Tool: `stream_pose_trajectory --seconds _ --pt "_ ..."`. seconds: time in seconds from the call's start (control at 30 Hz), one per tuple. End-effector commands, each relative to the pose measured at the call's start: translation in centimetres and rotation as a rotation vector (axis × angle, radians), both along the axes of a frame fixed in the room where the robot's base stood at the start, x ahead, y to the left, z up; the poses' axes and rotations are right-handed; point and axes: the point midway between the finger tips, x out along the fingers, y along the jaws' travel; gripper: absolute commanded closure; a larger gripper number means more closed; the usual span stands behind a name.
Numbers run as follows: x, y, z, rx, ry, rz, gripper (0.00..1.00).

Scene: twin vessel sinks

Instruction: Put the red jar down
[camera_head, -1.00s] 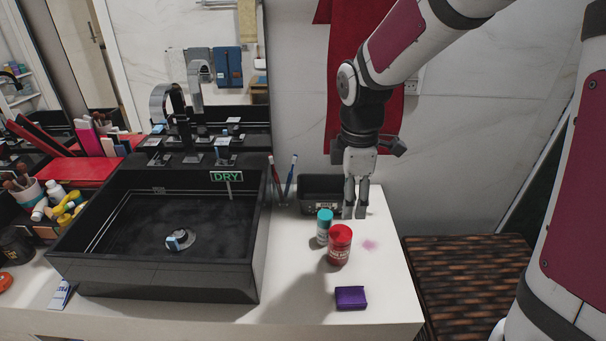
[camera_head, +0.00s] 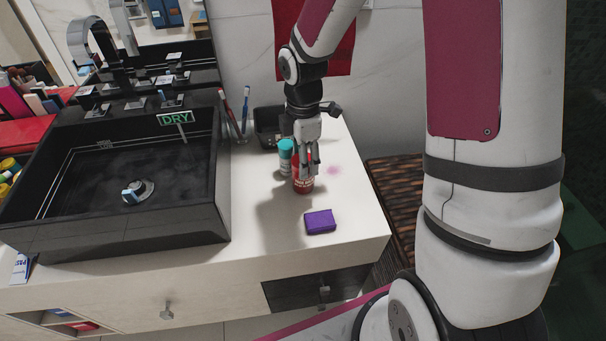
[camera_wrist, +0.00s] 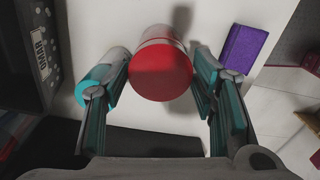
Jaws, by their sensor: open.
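The red jar (camera_head: 303,184) stands upright on the white counter (camera_head: 350,225), right of the black sink. My gripper (camera_head: 308,172) is over the jar from above and hides its upper part in the head view. In the wrist view the jar's red lid (camera_wrist: 160,72) lies between the two fingers of my gripper (camera_wrist: 163,85), which are open around it. Whether a finger touches the jar, I cannot tell.
A teal-capped bottle (camera_head: 285,158) stands close left of the jar. A purple block (camera_head: 320,221) lies in front. A black box (camera_head: 268,125) and toothbrushes (camera_head: 238,112) are behind. A pinkish stain (camera_head: 333,170) marks bare counter at right. The black sink (camera_head: 120,190) is left.

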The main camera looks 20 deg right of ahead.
Motion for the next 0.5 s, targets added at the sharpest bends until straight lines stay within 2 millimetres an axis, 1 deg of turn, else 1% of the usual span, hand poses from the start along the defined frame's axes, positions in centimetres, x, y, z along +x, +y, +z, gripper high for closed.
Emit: stream_pose_trajectory --seconds 0.2,0.3,0.4,0.5 --pt "-0.1 0.0 -3.3 0.000 0.005 0.002 0.48" --pt "-0.1 0.0 -4.5 0.000 0.004 0.001 0.48" --pt "-0.1 0.0 -5.1 0.001 0.002 0.000 0.48" --pt "0.0 0.0 -5.2 0.001 0.001 0.000 0.48"
